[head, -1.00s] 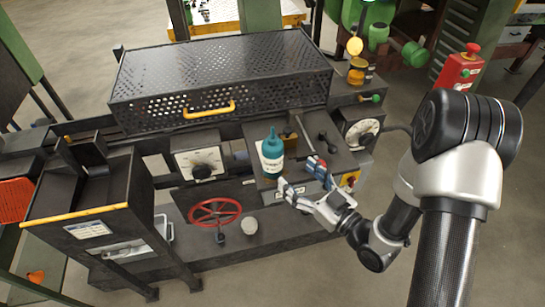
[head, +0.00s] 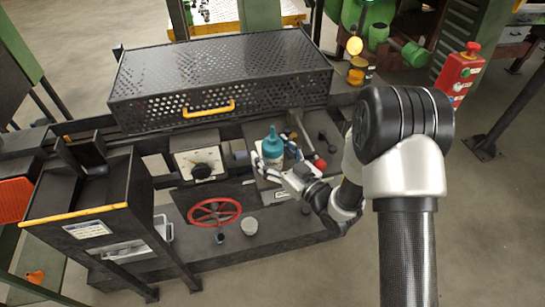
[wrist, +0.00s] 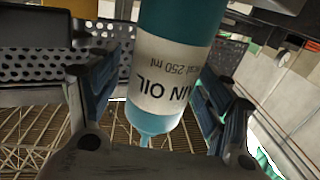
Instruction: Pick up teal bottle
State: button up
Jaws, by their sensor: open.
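The teal bottle (head: 272,147) with a white label stands upright on the dark machine top in the head view. In the wrist view the bottle (wrist: 168,75) fills the middle and its label reads "IN OIL" and "250 ml". My gripper (head: 275,160) is at the bottle in the head view. In the wrist view the blue-padded fingers of my gripper (wrist: 155,105) are open, one on each side of the bottle, with a visible gap at least on the right. The bottle's lower part is partly hidden by my gripper in the head view.
A perforated guard box (head: 220,75) with a yellow handle stands behind the bottle. A dial gauge (head: 200,163) is to the left, and a red handwheel (head: 215,212) is lower left. A red-knobbed lever (head: 319,164) stands close to the right of the bottle.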

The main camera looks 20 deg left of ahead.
jog(key=c, duration=1.3)
